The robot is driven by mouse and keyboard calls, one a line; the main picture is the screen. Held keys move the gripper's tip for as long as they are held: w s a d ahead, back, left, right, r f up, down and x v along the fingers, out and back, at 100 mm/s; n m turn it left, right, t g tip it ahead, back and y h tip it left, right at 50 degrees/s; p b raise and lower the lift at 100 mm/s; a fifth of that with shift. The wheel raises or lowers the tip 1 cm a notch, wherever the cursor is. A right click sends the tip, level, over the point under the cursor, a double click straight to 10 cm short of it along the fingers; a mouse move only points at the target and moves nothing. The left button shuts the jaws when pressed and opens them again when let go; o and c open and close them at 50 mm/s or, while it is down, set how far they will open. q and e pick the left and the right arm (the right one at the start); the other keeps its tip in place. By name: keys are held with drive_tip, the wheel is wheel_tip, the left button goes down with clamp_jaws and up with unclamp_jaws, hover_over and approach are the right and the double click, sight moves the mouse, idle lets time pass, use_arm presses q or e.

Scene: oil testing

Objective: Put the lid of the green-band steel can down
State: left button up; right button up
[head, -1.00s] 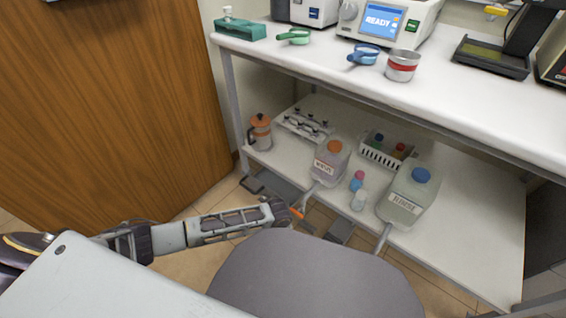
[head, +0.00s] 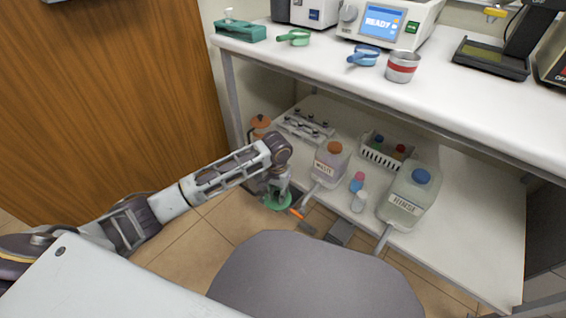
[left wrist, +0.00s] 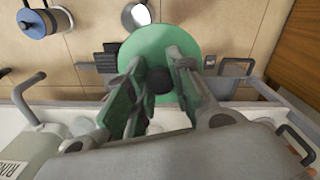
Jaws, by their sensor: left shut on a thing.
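My left gripper (head: 277,184) reaches down in front of the lower shelf, fingers pointing down. It is shut on the dark knob of a round green lid (head: 279,202), which hangs low in front of the shelf edge. In the left wrist view the green lid (left wrist: 160,42) spreads out beyond the fingers, with the knob (left wrist: 159,78) between the fingertips (left wrist: 157,74). A steel can (left wrist: 137,15) stands on the floor past the lid; no band shows on it, so I cannot tell which can it is. My right gripper is out of view.
The lower shelf holds a waste bottle (head: 329,163), a rinse jug (head: 407,196), a white basket (head: 385,152) and an orange-lidded can (head: 261,127) partly behind my arm. A red-band steel can (head: 403,67) stands on the counter (head: 440,97). A grey seat (head: 315,275) fills the lower middle.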

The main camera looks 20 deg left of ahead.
use_arm(q)
drive_tip(key=w+a+r, duration=0.2)
drive_tip(key=w+r, duration=0.4)
drive_tip(key=r, duration=0.3)
drive_tip(key=shift+w+n, duration=0.3)
drive_tip(key=shift+w, duration=0.1)
drive_tip(key=shift+w+a, duration=0.1)
